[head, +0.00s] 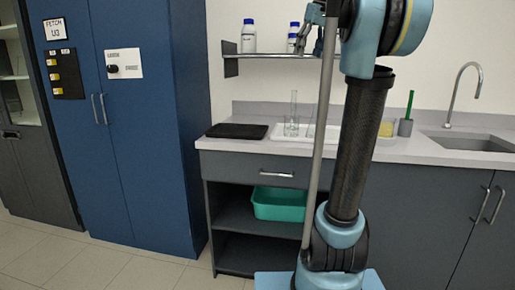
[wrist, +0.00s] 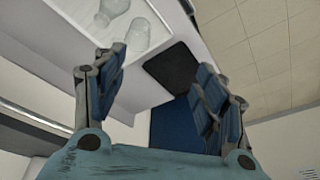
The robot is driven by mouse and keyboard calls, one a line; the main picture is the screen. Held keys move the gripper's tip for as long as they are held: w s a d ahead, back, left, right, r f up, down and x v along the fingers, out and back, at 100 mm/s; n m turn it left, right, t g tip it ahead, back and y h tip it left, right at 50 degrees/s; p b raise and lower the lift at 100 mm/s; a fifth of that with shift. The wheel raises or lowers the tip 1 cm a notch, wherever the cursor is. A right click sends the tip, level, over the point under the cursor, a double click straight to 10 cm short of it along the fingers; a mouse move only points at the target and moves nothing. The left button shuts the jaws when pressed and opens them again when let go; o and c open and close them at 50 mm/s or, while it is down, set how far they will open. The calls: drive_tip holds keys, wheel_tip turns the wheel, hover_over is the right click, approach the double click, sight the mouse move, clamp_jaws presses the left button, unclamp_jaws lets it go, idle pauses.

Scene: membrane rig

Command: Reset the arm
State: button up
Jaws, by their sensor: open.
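My arm rises through the middle of the head view, and its upper links are cut off by the top edge. My gripper (wrist: 163,68) shows in the wrist view with its two blue-padded fingers wide apart and nothing between them. Beyond the fingers, the wrist view shows clear glassware (wrist: 137,38) on a white tray and a black mat (wrist: 172,70). I cannot tell the exact gap between the gripper and the shelf.
A teal bin (head: 279,204) sits underneath. Blue cabinets (head: 140,150) stand left.

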drive_tip(key=s+f+m, duration=0.2)
drive_tip(key=s+f, duration=0.7)
drive_tip(key=f, duration=0.8)
drive_tip(key=s+f+m+h, duration=0.1)
drive_tip(key=s+f, duration=0.8)
drive_tip(key=f, duration=0.8)
drive_tip(key=s+f+m+h, duration=0.1)
drive_tip(key=s+f+m, duration=0.1)
drive_tip(key=s+f, duration=0.8)
wheel_tip(320, 180, down, 8)
drive_tip(key=shift+f+m, duration=0.1)
drive_tip(key=shift+m, duration=0.2)
drive_tip(key=shift+w+f, duration=0.15)
drive_tip(key=shift+w, duration=0.25)
